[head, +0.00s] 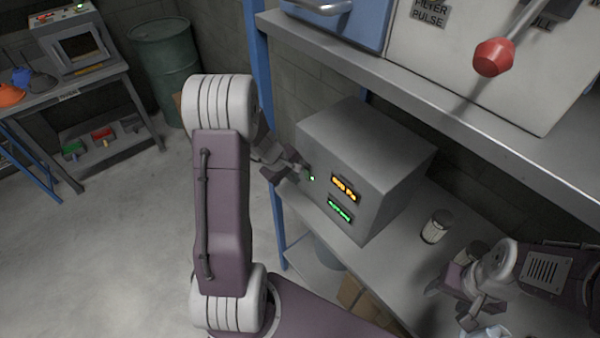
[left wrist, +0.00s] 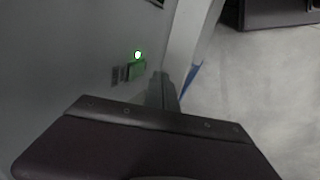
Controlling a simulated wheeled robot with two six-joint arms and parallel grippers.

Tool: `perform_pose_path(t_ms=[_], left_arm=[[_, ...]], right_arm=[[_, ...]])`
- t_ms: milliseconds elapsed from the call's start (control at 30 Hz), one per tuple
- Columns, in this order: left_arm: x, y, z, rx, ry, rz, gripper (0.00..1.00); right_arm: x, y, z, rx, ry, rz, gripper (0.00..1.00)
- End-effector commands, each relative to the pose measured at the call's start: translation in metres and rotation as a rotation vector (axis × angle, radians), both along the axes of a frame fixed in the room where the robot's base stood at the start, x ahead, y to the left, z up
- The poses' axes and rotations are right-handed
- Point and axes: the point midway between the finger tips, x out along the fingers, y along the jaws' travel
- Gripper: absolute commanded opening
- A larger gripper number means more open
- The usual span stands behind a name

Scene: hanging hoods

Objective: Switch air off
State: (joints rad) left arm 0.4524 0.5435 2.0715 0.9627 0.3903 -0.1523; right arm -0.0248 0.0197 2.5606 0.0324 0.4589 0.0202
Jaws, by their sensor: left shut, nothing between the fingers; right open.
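A grey box (head: 365,160) stands on the lower shelf in the head view, with an orange display (head: 344,188) and a green display (head: 339,210) on its front. A small green light (head: 312,178) glows at the front's left end; it also shows in the left wrist view (left wrist: 138,55). Just below it there is a small greenish switch-like part (left wrist: 136,70). My left gripper (head: 299,168) is shut and empty, close to the light; whether it touches the box I cannot tell. My right gripper (head: 455,305) is open and empty over the lower shelf at the right.
The upper shelf (head: 440,92) overhangs the box and carries a white unit with a red-knobbed lever (head: 494,57). A pale can (head: 436,226) stands on the lower shelf right of the box. A green drum (head: 165,68) and a workbench (head: 75,90) stand at the left beyond clear floor.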

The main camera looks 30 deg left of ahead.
Motion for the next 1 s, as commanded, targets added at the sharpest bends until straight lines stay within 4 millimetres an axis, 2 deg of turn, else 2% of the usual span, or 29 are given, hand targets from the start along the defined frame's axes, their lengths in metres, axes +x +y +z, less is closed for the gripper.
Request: perform_pose_path(t_ms=[33,167,567,633,1000], left_arm=[[0.006,-0.004,0.009,-0.001,0.001,-0.003,0.00],[0.018,-0.008,0.008,0.001,0.001,-0.001,0.00],[0.023,-0.010,0.006,0.000,0.000,0.000,0.00],[0.029,-0.012,0.009,0.000,-0.001,-0.002,0.00],[0.029,-0.012,0.013,0.000,-0.001,0.000,0.00]], right_arm=[[0.001,0.000,0.014,0.000,-0.002,0.000,0.56],[0.001,0.000,0.021,0.000,-0.002,0.000,0.56],[0.000,0.000,0.021,0.000,-0.001,0.000,0.56],[0.000,0.000,0.023,0.000,-0.001,0.000,0.56],[0.000,0.000,0.026,0.000,-0.001,0.000,0.56]])
